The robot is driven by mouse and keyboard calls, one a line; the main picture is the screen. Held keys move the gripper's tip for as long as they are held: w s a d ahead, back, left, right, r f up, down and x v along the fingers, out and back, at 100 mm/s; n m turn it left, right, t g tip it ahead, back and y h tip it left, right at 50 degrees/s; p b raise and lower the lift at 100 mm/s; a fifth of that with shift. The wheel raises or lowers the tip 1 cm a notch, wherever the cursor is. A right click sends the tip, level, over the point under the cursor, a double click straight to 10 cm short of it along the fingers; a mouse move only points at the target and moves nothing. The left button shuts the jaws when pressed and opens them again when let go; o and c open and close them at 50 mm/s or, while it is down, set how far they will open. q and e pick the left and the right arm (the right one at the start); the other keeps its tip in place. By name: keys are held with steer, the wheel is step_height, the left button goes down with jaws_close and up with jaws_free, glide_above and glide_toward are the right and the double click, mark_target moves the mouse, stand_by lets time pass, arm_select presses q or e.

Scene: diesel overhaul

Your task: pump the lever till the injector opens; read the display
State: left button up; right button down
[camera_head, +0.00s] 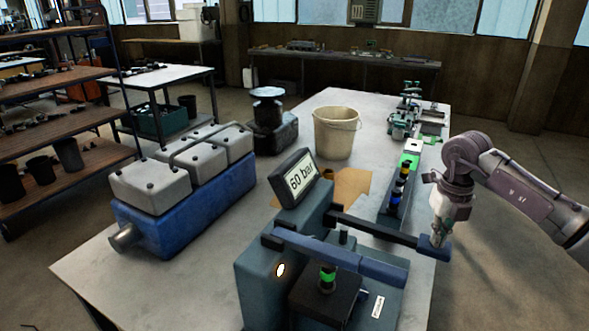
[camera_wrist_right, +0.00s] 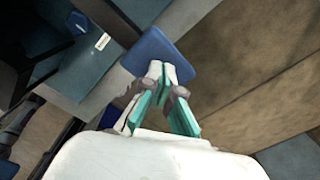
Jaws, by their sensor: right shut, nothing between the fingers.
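The injector tester (camera_head: 255,270) stands at the table's front, a grey-blue block with a tilted display (camera_head: 300,178) that reads "60 bar". Its dark lever (camera_head: 375,228) reaches right and ends in a blue pad (camera_head: 434,250). The pad also shows in the wrist view (camera_wrist_right: 158,52). An injector with a green band (camera_head: 327,276) stands upright in the tester's front block. My right gripper (camera_head: 440,238) is shut and empty, its fingertips at the pad; whether they touch it I cannot tell. The fingertips also show in the wrist view (camera_wrist_right: 163,72). My left gripper is out of view.
A blue engine block with grey covers (camera_head: 180,205) stands at the left of the table (camera_head: 95,270). A beige bucket (camera_head: 336,135) and a dark piston-like part (camera_head: 268,110) stand behind. Colour-banded injectors (camera_head: 398,190) stand in a rack right of the tester. Floor is clear at right.

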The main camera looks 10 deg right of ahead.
step_height(320, 180, up, 3)
steer(key=shift+s+d+r+p, duration=0.1)
steer(key=shift+s+d+p, duration=0.05)
steer(key=shift+p, duration=0.8)
steer(key=shift+f+b, duration=2.75)
steer(key=shift+f, duration=1.75)
step_height(320, 180, up, 9)
steer(key=p, duration=0.7)
steer(key=shift+d, duration=0.1)
steer(key=shift+s, duration=0.1)
steer(key=shift+f, duration=0.1)
steer(key=shift+f+b, duration=2.9)
steer(key=shift+f, duration=1.6)
steer(key=r+p, duration=0.2)
steer(key=r, duration=0.1)
steer(key=r+p, duration=0.2)
steer(key=r, duration=0.1)
steer(key=r+p, duration=0.3)
steer(key=shift+w+a, duration=0.25)
